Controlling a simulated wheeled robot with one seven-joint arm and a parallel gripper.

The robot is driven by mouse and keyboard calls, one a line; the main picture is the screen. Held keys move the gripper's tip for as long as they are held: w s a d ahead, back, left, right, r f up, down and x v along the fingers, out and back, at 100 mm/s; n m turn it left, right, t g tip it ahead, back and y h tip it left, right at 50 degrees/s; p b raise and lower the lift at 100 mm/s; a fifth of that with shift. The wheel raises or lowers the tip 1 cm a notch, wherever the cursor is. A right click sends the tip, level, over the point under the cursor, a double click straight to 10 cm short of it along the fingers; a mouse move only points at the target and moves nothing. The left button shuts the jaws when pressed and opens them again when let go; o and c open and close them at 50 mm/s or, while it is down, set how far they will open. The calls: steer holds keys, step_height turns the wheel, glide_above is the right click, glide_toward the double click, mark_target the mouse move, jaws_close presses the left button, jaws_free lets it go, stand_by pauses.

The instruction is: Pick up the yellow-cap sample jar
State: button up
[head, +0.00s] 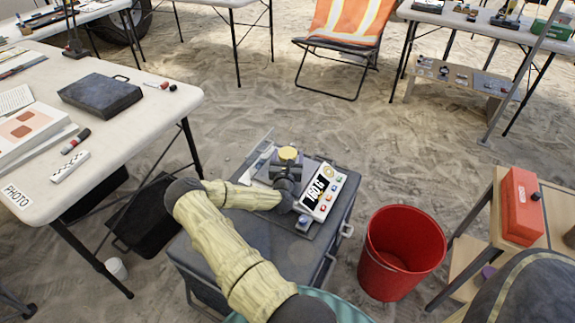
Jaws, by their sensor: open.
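The yellow-cap sample jar (289,153) stands upright on the grey case top (258,232), its round yellow lid facing up. My gripper (287,172) is open, at the end of my yellow-sleeved arm, right at the near side of the jar. The dark gripper body hides the jar's lower part. I cannot tell whether the fingers are around the jar or just short of it.
A white instrument (326,190) with a display and coloured buttons stands close right of my gripper. A red bucket (397,240) is right of the case. A white table (150,98) is at left, a red box (520,205) on shelving at right. Sandy floor lies open behind.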

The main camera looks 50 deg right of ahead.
steer(key=shift+c, duration=0.2)
stand_by(0.3)
steer(key=c, duration=1.1)
steer(key=shift+r, duration=0.1)
step_height(320, 180, up, 10)
steer(key=shift+f+p, duration=0.1)
steer(key=shift+p, duration=1.15)
